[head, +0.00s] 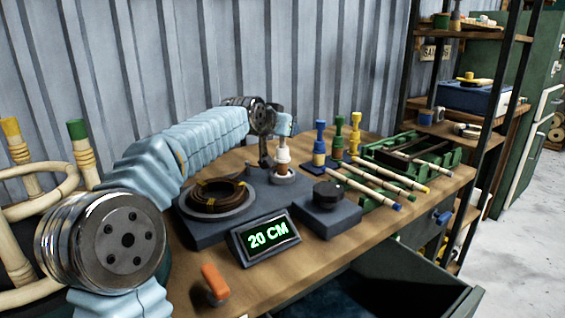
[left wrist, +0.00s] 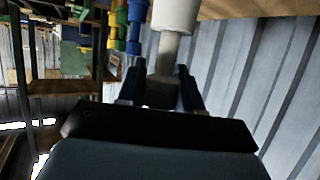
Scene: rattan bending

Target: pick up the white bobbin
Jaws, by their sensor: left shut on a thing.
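The white bobbin (head: 283,156) stands upright at the back of the table, with a brown band at its middle, on a round grey base (head: 285,176). My left gripper (head: 282,131) is shut on its upper part. In the left wrist view, the fingers of my left gripper (left wrist: 160,88) close on the pale narrow neck of the white bobbin (left wrist: 174,18), whose wider white part shows at the top edge. My right gripper is not in view.
Blue (head: 319,146), green (head: 339,138) and yellow-topped (head: 355,134) bobbins stand close on the right. Coloured-tip rods (head: 385,180) and a green tray (head: 440,152) lie right. A drawer (head: 425,290) stands open below.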

